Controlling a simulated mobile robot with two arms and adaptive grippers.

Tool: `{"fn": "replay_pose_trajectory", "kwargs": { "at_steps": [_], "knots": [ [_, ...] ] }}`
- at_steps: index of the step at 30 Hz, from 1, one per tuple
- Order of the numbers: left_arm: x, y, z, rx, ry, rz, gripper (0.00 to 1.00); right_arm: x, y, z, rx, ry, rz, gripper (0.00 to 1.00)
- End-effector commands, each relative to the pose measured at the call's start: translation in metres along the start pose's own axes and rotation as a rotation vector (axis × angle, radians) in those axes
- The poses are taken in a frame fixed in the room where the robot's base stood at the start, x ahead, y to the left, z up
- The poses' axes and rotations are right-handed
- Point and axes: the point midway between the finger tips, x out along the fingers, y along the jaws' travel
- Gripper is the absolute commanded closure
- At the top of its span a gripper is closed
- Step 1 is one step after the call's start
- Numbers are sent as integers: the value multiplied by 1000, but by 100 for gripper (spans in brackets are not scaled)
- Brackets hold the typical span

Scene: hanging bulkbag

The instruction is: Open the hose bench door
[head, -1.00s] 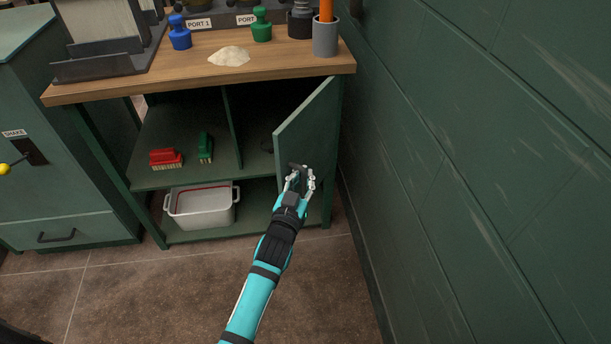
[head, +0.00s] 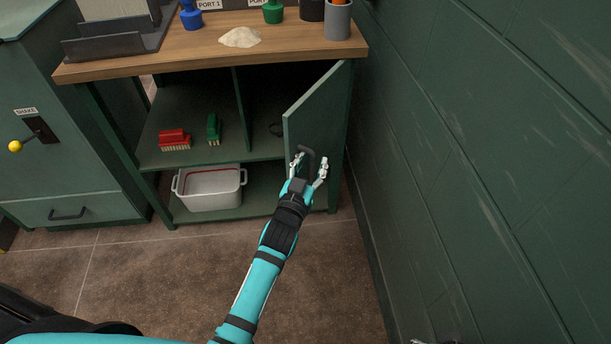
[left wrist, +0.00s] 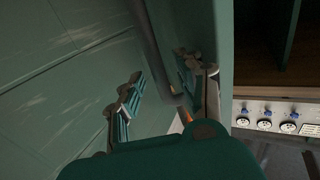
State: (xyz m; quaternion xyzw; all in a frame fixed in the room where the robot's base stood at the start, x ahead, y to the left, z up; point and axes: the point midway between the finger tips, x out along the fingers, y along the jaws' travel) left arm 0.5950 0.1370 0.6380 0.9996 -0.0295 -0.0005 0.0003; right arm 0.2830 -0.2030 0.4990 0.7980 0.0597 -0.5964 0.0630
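The hose bench door (head: 318,115) is the green panel at the bench's right side. It stands swung outward, and the compartment behind it shows. Its dark handle (head: 306,150) is on the panel's face toward the wall. My left gripper (head: 309,165) is at the handle with its two fingers spread apart. In the left wrist view, the open left gripper (left wrist: 165,95) has the handle bar (left wrist: 152,45) between its fingers, with the door (left wrist: 222,50) beside the right finger. I cannot tell whether a finger touches the bar.
The green wall (head: 480,150) runs close along the right. A red brush (head: 174,139) and a green brush (head: 213,128) lie on the shelf, above a white bin (head: 210,190). Floor (head: 170,270) in front is clear.

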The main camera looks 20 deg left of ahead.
Motion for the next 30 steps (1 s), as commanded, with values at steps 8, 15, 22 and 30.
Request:
{"fn": "replay_pose_trajectory", "kwargs": {
  "at_steps": [8, 15, 22, 30],
  "knots": [
    [-55, 0, 2, 1, -5, -1, 64, 0, 0, 1, 0, -2, 1, 60],
    [-98, 0, 2, 1, -4, -1, 64, 0, 0, 1, 0, -2, 1, 60],
    [-114, 0, 1, 1, -2, -1, 64, 0, 0, 1, 0, -2, 1, 60],
    [-114, -1, 1, 1, -2, -1, 68, 0, 0, 1, 1, -2, 1, 60]
  ]
}}
